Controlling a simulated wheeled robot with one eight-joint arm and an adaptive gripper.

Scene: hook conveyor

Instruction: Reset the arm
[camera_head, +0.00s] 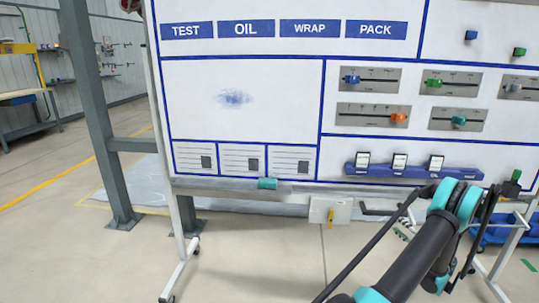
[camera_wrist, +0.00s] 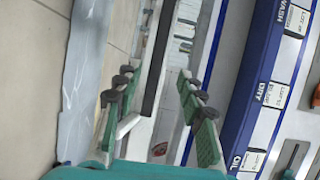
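My gripper (camera_wrist: 156,82) shows in the wrist view with its two green-padded fingers spread apart. Nothing is held between them. Behind the gap are a dark bar and part of a pale frame, seen at a tilt. In the head view my black and teal arm (camera_head: 418,255) reaches up from the bottom toward the lower right of the whiteboard (camera_head: 195,85). The gripper fingers cannot be made out clearly there.
A blue rack (camera_head: 462,174) with three cards runs along the board's lower right; it also shows in the wrist view (camera_wrist: 244,100). Sliders and blue labels are on the board. A teal block (camera_head: 267,183) sits on the lower ledge. Open floor (camera_head: 255,250) lies in front.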

